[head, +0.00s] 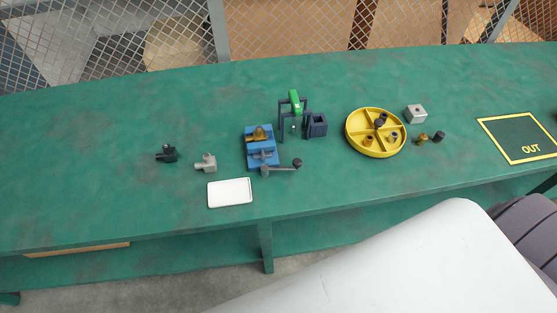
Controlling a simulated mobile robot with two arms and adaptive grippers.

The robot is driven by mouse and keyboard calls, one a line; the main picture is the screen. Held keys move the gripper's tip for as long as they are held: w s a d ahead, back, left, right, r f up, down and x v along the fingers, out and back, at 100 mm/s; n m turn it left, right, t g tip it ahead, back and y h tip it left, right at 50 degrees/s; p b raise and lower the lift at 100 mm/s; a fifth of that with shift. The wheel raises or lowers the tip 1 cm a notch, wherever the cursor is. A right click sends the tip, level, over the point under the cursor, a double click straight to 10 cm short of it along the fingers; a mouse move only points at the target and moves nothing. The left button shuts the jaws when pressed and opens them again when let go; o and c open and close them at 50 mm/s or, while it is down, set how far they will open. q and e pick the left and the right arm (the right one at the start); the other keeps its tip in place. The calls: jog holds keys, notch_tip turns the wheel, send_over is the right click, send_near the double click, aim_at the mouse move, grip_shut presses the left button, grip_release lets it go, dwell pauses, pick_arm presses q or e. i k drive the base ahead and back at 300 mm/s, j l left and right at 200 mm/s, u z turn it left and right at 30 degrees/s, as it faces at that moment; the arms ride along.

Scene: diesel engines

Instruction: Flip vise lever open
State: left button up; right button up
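The blue vise (259,153) stands on the green workbench near the middle of the head view. A brass-coloured part (259,133) sits at its top. The vise's grey lever (283,167) lies at the vise's front and points right, ending in a dark round knob (298,162). Neither of my grippers shows in the head view, and nothing touches the lever.
A white tray (230,193) lies in front of the vise, with a grey fitting (206,163) and dark fitting (167,154) to its left. A green-topped frame (294,103) stands behind right. A yellow divided dish (353,143) is further right. The left bench is clear.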

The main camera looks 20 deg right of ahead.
aim_at(297, 162)
jog(key=j+z, duration=0.1)
jog(key=z, duration=0.25)
jog(key=j+z, duration=0.1)
jog(key=z, duration=0.25)
jog(key=j+z, duration=0.1)
jog(key=z, duration=0.25)
